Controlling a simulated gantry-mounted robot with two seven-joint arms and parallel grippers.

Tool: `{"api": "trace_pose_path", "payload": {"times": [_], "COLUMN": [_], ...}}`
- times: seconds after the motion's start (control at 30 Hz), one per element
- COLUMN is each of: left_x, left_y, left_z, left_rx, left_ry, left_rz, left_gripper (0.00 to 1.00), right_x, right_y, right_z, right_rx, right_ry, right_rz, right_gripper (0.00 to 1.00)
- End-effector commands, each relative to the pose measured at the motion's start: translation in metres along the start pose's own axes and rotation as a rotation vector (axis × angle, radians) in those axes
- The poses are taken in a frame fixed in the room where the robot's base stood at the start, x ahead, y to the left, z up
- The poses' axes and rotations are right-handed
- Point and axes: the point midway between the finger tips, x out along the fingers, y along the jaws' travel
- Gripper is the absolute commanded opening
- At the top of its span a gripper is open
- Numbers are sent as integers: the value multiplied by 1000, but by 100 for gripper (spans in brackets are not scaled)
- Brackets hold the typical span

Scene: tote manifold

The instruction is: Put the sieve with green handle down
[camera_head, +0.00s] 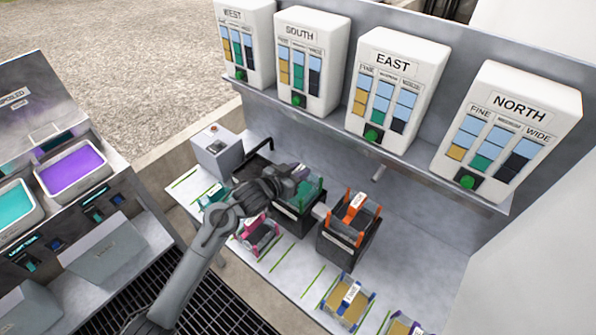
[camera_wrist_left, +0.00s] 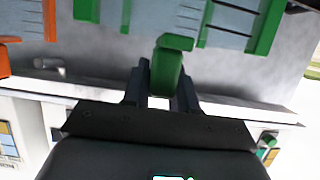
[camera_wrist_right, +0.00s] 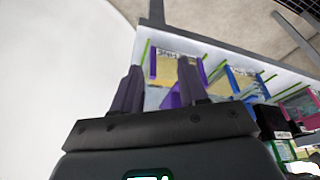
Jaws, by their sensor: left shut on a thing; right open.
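The sieve with green handle (camera_head: 314,189) is at the black box (camera_head: 293,222) in the middle of the bench in the head view. My left gripper (camera_head: 297,173) reaches over it and partly hides it. In the left wrist view the left gripper (camera_wrist_left: 163,88) is shut on the green handle (camera_wrist_left: 167,68). I cannot tell whether the sieve rests on the box or hangs just above it. In the right wrist view my right gripper (camera_wrist_right: 160,85) is open and empty, with a purple-handled sieve (camera_wrist_right: 174,97) beyond its fingers.
An orange-handled sieve (camera_head: 362,215) sits in a second black box (camera_head: 343,252) to the right. Pink (camera_head: 260,238), teal (camera_head: 212,196) and blue (camera_head: 347,302) handled sieves stand along the front edge. Four labelled dispensers, including EAST (camera_head: 392,88), line the shelf behind.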

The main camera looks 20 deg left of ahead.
Motion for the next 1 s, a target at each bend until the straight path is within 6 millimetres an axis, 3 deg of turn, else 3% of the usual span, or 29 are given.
{"api": "trace_pose_path", "payload": {"times": [0.1, 0.13, 0.3, 0.67, 0.87, 1.0], "left_x": [1, 1, 1, 0, -23, -49], "left_y": [0, 0, 0, 0, 0, -1], "left_z": [2, 3, 2, -1, -1, -1], "left_rx": [0, 0, 0, 0, 0, 1], "left_ry": [1, 0, 0, 1, 0, -1], "left_rz": [0, 0, 0, 0, 0, -1], "left_gripper": [0, 29, 53, 53, 53, 53], "right_x": [0, 0, 0, 0, -5, -9], "right_y": [0, 0, 0, -1, -2, -1], "right_z": [0, 0, 0, -1, -3, -4], "right_rx": [-1, -1, 0, 6, 9, 9], "right_ry": [0, 0, 1, 2, 3, 3], "right_rz": [1, 1, 1, -4, -6, -6], "right_gripper": [43, 43, 43, 43, 43, 43]}}
